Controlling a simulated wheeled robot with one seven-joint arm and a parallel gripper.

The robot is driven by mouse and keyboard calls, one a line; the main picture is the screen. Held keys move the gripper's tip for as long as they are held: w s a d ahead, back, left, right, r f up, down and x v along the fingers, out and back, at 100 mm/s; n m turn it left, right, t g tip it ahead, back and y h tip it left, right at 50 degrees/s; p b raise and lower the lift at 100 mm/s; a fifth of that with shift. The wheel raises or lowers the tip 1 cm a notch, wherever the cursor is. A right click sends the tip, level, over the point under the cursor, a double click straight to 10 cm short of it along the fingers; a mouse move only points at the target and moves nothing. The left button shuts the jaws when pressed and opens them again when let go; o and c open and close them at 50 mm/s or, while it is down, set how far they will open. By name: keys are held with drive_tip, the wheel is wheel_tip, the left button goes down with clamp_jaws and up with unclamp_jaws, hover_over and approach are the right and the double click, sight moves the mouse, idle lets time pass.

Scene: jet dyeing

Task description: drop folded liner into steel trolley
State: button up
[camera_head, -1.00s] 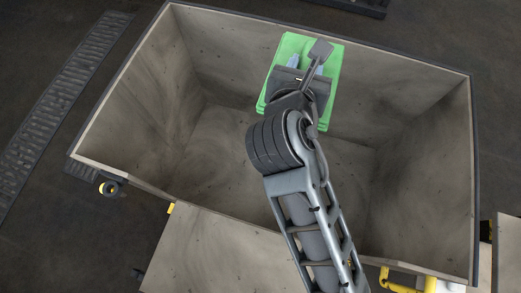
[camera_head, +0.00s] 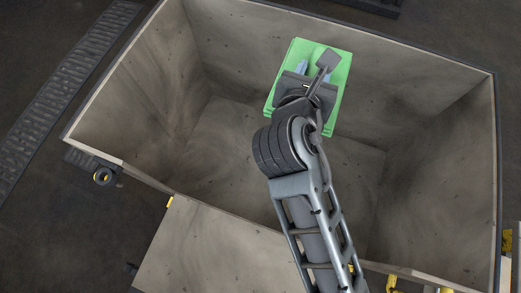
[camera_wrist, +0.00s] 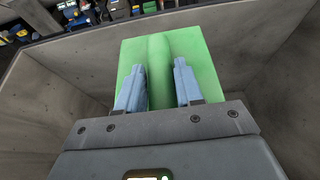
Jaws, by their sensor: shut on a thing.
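The folded liner (camera_head: 338,75) is a flat green stack. My gripper (camera_head: 312,72) is shut on it and holds it over the steel trolley's open inside, towards the far wall. The wrist view shows the green liner (camera_wrist: 208,62) with a raised ridge pinched between my two bluish fingers (camera_wrist: 160,88). The steel trolley (camera_head: 225,150) is a large, open, grey box with stained walls; it appears empty inside. My gripper and arm hide part of its floor and far wall. How high the liner is above the floor is hard to tell.
A long floor grating (camera_head: 62,100) lies left of the trolley. A caster (camera_head: 103,176) shows at its left corner. A flat grey panel (camera_head: 205,250) is at the near side. Several colourful items (camera_wrist: 85,14) stand beyond the trolley in the wrist view.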

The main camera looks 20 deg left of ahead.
drive_tip(key=o, duration=1.2)
drive_tip(key=shift+v, duration=3.95)
